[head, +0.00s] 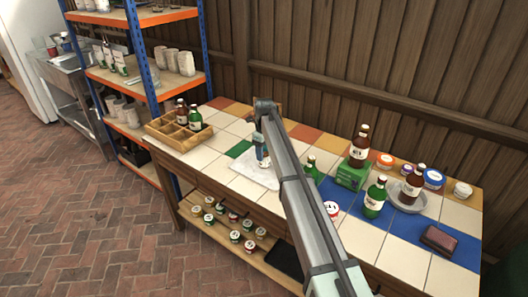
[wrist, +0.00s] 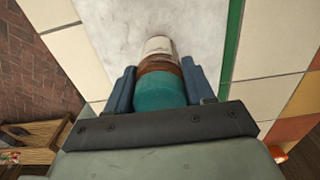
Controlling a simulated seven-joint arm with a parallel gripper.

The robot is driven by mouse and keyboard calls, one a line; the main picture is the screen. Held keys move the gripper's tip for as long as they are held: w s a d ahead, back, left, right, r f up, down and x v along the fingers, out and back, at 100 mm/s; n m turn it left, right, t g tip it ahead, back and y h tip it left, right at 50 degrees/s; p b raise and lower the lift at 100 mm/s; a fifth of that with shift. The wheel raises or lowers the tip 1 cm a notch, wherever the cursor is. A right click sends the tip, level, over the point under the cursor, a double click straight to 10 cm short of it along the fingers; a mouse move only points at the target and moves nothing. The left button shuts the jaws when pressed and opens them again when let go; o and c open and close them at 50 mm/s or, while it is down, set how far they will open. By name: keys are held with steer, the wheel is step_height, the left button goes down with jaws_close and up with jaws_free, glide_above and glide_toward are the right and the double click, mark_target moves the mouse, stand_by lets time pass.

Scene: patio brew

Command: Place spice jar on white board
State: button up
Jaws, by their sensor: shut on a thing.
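The spice jar (wrist: 161,85) has a teal lid, brown contents and a pale label. My gripper (wrist: 159,78) is shut on it, one finger on each side; it also shows in the head view (head: 262,157). The white board (head: 241,168) lies on the tiled table under my gripper, and its pale surface fills the upper middle of the wrist view (wrist: 200,30). The jar is over the board. I cannot tell whether its base touches the board. My arm hides part of the board's right side in the head view.
A wooden crate (head: 154,127) with bottles stands at the table's left end. To the right are a green box (head: 351,176) with a brown bottle on it, other bottles, a round tray (head: 431,207) and a dark wallet (head: 441,240). Several jars stand on the lower shelf.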

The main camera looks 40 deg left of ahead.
steer(key=o, duration=1.1)
steer(key=shift+f, duration=0.1)
step_height(320, 180, up, 12)
steer(key=shift+r, duration=0.15)
